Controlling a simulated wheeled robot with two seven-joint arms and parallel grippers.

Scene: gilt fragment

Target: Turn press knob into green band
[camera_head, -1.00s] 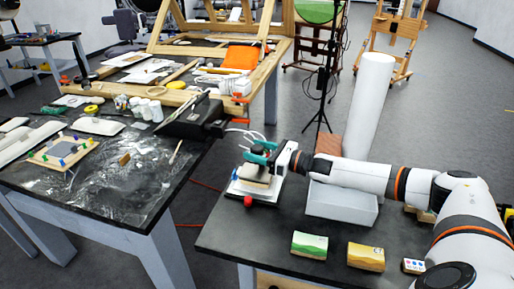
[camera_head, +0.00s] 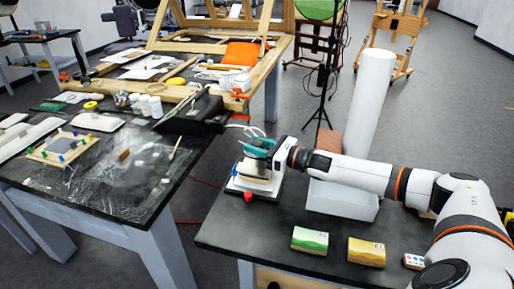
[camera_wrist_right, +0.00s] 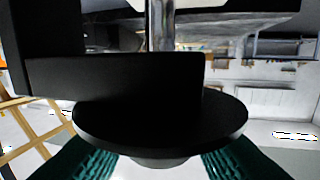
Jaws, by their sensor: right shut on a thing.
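The small press (camera_head: 252,186) stands at the back left of the near dark table, with a pale base and a beige block in it. My right gripper (camera_head: 258,147) with teal fingers is at the top of the press. In the right wrist view the black round press knob (camera_wrist_right: 160,125) lies between the teal fingers of my right gripper (camera_wrist_right: 160,162), which is shut on it. The gripper hides much of the knob in the head view. I cannot make out a green band on the press. My left gripper is not in view.
A red knob (camera_head: 248,197) sits at the press's front. A pale grey box (camera_head: 342,200) stands right of the press under my right arm. A green box (camera_head: 310,240) and a yellow box (camera_head: 366,252) lie toward the front. The table's left front is clear.

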